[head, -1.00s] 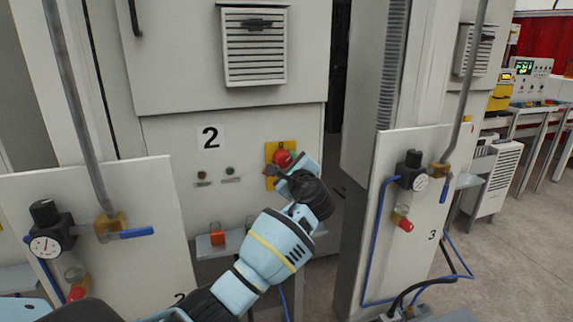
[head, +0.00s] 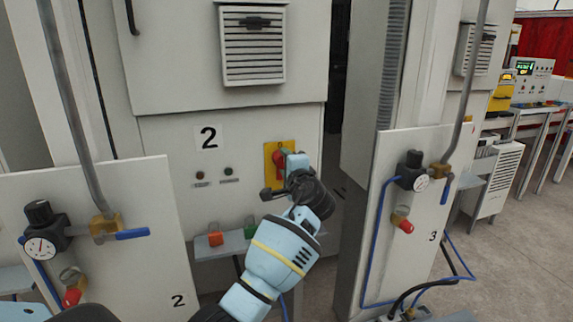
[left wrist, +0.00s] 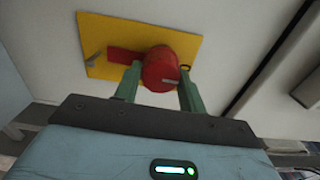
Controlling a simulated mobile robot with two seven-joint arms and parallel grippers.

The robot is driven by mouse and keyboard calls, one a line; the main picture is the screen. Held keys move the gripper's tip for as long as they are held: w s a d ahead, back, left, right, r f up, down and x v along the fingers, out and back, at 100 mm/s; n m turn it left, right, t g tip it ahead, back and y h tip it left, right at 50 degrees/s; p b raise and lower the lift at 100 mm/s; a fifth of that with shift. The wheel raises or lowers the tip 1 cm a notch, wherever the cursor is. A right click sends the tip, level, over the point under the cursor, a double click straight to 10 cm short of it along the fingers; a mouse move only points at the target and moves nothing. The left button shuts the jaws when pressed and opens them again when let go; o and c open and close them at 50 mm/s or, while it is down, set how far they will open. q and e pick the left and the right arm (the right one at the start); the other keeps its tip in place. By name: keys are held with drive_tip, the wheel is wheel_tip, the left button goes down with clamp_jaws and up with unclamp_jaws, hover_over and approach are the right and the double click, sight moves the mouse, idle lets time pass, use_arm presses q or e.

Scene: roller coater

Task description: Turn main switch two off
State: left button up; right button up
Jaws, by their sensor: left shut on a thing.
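Main switch two is a red rotary knob (head: 279,159) on a yellow plate (head: 269,153), on the grey cabinet front to the right of the "2" label. In the left wrist view the red knob (left wrist: 161,68) sits between the two green fingers, with a red bar reaching left along the yellow plate (left wrist: 98,32). My left gripper (left wrist: 160,76) is shut on the knob. In the head view my left gripper (head: 284,170) comes from below right and hides the knob's lower part. My right gripper is not in view.
Below is a small shelf (head: 222,246) with a red and a green button. Panels with gauges, pipes and blue-handled valves stand left (head: 90,255) and right (head: 395,260).

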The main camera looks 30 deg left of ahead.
use_arm(q)
drive_tip(key=shift+n, duration=0.3)
drive_tip(key=o, duration=1)
drive_tip(key=shift+v, duration=3.95)
drive_tip(key=s+d+f+h, duration=0.2)
drive_tip(key=s+f+h, duration=0.15)
drive_tip(key=f, duration=0.75)
drive_tip(key=s+d+f+m+h, duration=0.1)
drive_tip(key=s+d+f+h, duration=0.3)
drive_tip(key=f, duration=0.7)
drive_tip(key=s+d+f+h, duration=0.1)
drive_tip(key=s+f+h, duration=0.3)
drive_tip(key=f, duration=0.7)
drive_tip(key=s+d+f+n+h, duration=0.1)
drive_tip(key=s+f, duration=0.3)
drive_tip(key=s, duration=0.5)
drive_tip(key=s+d+f+n+g+h, duration=0.1)
drive_tip(key=s+d+f+n+h, duration=0.1)
drive_tip(key=s, duration=0.7)
drive_tip(key=s+d+f+n+g+h, duration=0.1)
drive_tip(key=s+d+f+n, duration=0.2)
drive_tip(key=s+f, duration=0.3)
drive_tip(key=shift+s+n, duration=0.4)
drive_tip(key=shift+s, duration=1.6)
